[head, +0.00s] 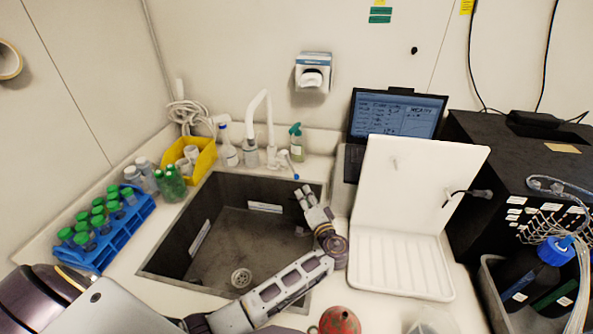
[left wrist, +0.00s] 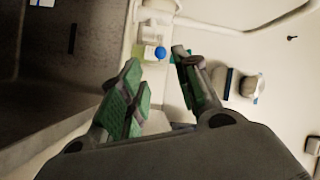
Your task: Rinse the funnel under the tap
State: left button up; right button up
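The white tap (head: 262,118) rises behind the sink (head: 215,243), its spout arched over the back edge. A small white lever with a blue tip (head: 296,177) sits at its right; the blue tip shows in the left wrist view (left wrist: 160,53). My left gripper (head: 304,190) is over the sink's back right corner, close to the lever. Its green-padded fingers (left wrist: 157,68) are apart, with the blue tip seen between them and nothing held. A red, rounded thing, probably the funnel (head: 340,321), is at the bottom edge, partly cut off. My right gripper is out of view.
A blue rack (head: 104,262) of green-capped tubes, green bottles (head: 170,185) and a yellow bin (head: 205,161) stand left of the sink. A spray bottle (head: 296,145) is behind the lever. A white drying rack (head: 402,262) and laptop (head: 392,117) are on the right.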

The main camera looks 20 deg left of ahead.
aim_at(297, 177)
pick_arm(q)
jog(key=shift+w, duration=0.2)
jog(key=shift+a, duration=0.1)
dwell(0.4)
jog(key=shift+b+x, duration=0.55)
jog(key=shift+x, duration=6.25)
jog(key=shift+w, duration=0.1)
grip_shut()
